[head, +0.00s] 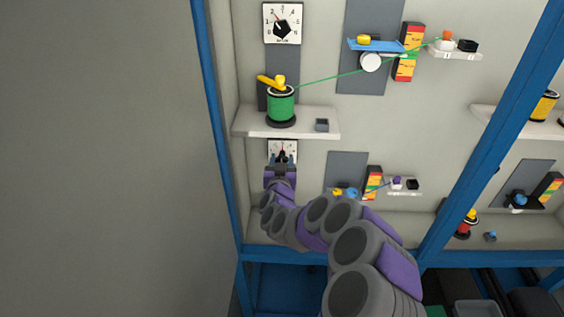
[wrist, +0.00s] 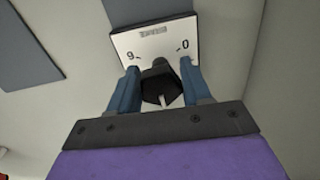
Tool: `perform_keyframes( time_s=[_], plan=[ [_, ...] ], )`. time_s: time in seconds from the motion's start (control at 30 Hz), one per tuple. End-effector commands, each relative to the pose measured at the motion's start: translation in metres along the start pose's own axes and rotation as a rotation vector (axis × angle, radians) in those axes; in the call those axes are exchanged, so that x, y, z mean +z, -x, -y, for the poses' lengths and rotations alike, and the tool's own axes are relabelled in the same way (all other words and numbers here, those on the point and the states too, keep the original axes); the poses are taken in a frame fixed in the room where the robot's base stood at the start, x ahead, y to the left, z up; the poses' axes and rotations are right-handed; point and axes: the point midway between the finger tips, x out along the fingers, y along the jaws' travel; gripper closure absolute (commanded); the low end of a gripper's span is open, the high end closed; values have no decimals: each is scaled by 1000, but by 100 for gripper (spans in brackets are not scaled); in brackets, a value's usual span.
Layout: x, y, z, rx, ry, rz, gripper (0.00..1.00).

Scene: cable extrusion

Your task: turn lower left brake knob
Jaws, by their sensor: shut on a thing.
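The lower left brake knob is a black knob with a white pointer line, and it shows in the wrist view (wrist: 158,88). It sits in front of a white dial plate (wrist: 152,38) with the marks 0 and 6 or 9 visible. In the head view the dial plate (head: 274,148) is below the left shelf, partly covered by my arm. My gripper (wrist: 160,92) has one blue finger on each side of the knob and is shut on it. In the head view my gripper (head: 282,162) is at the dial, and the knob is mostly hidden.
An upper dial (head: 282,23) is on the wall. A green cable runs right from the spool. Blue frame posts (head: 212,100) stand left and right (head: 490,130).

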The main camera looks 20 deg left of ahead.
Motion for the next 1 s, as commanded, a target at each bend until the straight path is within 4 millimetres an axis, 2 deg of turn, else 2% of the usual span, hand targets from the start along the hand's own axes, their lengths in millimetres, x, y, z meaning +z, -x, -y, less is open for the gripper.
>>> perform_keyframes(
  time_s=[0.27, 0.7, 1.0],
  plan=[
    [3, 1, 2, -5, -99, 4, 82],
    [3, 1, 2, -4, -445, 2, 82],
    [2, 1, 2, -3, -607, 2, 82]
  ],
)
